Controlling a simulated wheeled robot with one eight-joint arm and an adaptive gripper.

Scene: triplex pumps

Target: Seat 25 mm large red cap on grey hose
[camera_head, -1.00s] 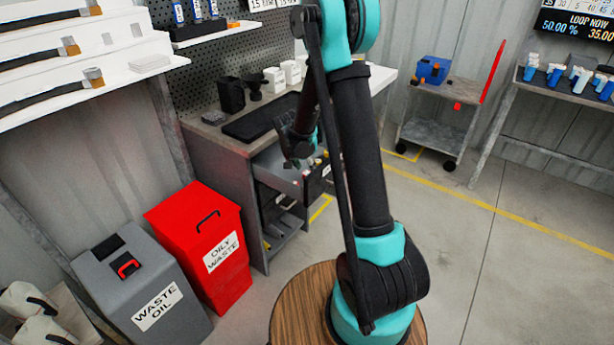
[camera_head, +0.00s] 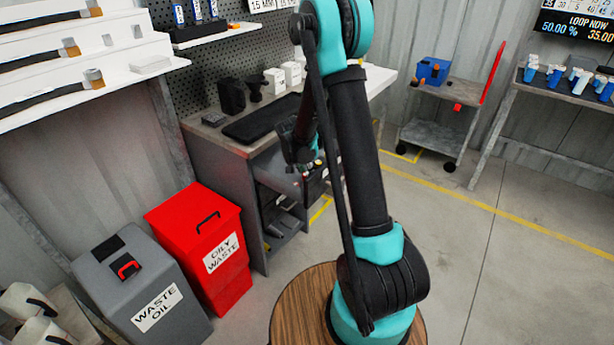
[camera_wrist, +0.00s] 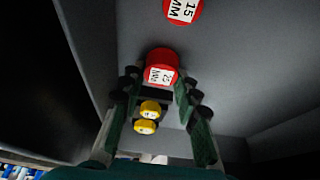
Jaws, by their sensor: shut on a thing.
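In the wrist view, a red cap (camera_wrist: 160,58) with a white label that appears to read 25 MM sits between the fingertips of my gripper (camera_wrist: 160,85). My gripper is shut on this cap. A second red cap (camera_wrist: 183,10), labelled 15 MM, lies apart from it at the top. Two yellow caps (camera_wrist: 147,117) show between the fingers, nearer the wrist. In the head view, my gripper (camera_head: 298,158) is dark and partly hidden by my arm, beside the workbench; the held cap cannot be made out there.
Grey walls (camera_wrist: 245,60) surround the caps in the wrist view. The workbench (camera_head: 215,145) carries a dark mat and containers. The red oily waste bin (camera_head: 205,240) and grey waste oil bin (camera_head: 140,285) stand at left.

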